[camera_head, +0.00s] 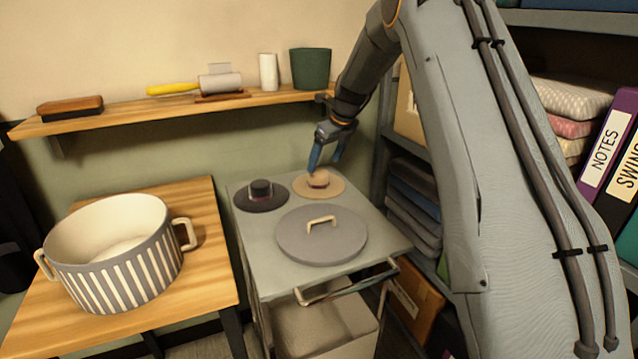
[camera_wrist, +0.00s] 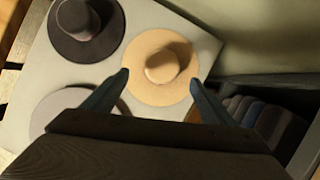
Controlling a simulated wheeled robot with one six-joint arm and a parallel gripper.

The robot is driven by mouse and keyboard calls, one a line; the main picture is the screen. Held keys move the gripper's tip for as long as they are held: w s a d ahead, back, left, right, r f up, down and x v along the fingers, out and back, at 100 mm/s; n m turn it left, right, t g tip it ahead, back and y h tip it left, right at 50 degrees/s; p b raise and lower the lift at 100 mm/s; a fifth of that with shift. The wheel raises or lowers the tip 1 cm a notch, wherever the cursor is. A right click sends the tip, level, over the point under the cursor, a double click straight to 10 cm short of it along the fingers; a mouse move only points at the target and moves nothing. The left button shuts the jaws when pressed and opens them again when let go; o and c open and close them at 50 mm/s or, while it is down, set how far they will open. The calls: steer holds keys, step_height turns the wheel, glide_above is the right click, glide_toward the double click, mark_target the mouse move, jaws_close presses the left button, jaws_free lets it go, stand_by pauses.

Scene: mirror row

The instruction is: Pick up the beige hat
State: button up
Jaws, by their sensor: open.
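In the wrist view the beige hat (camera_wrist: 161,66) shows whole, just beyond the two fingertips of my gripper (camera_wrist: 160,80). The fingers appear above the hat and not around its crown, though the exact gap is hard to tell.
A dark hat (camera_head: 261,194) sits left of the beige hat. A grey pot lid (camera_head: 322,236) lies in front of both on the cart (camera_head: 262,254). A striped pot (camera_head: 112,252) stands on the wooden table at left. A shelving unit with folded cloth (camera_head: 412,190) is close on the right.

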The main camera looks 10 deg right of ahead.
mark_target(319, 172)
steer(key=shift+w+p+x, duration=0.2)
steer(key=shift+p+x, duration=0.3)
steer(key=shift+x, duration=1.5)
steer(key=shift+w+p+x, duration=0.15)
steer(key=shift+p+x, duration=0.35)
steer(key=shift+x, duration=1.5)
steer(key=shift+r, duration=0.2)
steer(key=c, duration=1.2)
steer(key=shift+r, duration=0.15)
